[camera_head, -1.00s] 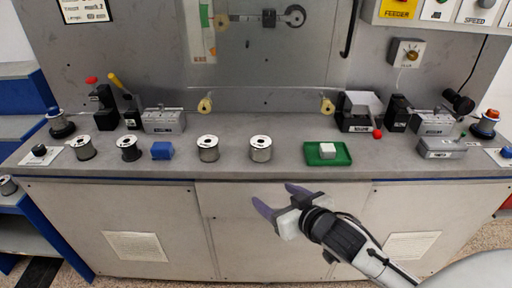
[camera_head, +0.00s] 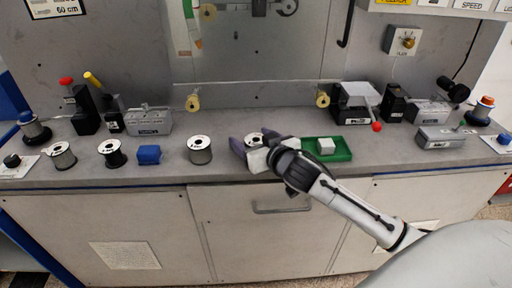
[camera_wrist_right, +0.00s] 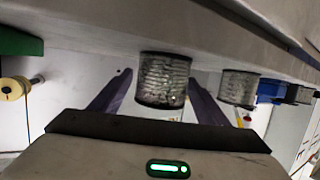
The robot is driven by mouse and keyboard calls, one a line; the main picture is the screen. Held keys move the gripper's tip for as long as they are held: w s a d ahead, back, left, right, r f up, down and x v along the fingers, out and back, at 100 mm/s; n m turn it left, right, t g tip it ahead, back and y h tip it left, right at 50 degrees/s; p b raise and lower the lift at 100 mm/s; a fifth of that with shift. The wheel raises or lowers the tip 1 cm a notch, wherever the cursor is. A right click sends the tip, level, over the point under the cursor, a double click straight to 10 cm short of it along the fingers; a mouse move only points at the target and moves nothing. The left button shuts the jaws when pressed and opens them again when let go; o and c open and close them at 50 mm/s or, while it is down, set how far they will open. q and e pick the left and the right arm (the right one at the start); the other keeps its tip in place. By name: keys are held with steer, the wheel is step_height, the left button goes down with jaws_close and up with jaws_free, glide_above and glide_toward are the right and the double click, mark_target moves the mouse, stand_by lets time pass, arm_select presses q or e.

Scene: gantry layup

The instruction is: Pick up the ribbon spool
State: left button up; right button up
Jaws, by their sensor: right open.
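Several silver spools with pale tops stand upright along the grey counter. One spool (camera_head: 254,138) is at my right gripper (camera_head: 252,145), which hides much of it. In the right wrist view this spool (camera_wrist_right: 163,80) has ridged silver windings and dark rims, and it appears between the two purple fingers of the open gripper (camera_wrist_right: 160,78). I cannot tell whether either finger touches it. A second spool (camera_head: 200,150) stands just left of the gripper and also shows in the wrist view (camera_wrist_right: 238,88). My left gripper is not in view.
A blue block (camera_head: 149,154) and more spools (camera_head: 112,153) stand to the left. Yellow knobs (camera_head: 193,103) and the back panel are behind. The counter's front edge is below my wrist.

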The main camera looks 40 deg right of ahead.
steer(key=shift+w+f, duration=0.15)
steer(key=shift+w, duration=0.4)
steer(key=c, duration=1.4)
steer(key=shift+c, duration=0.5)
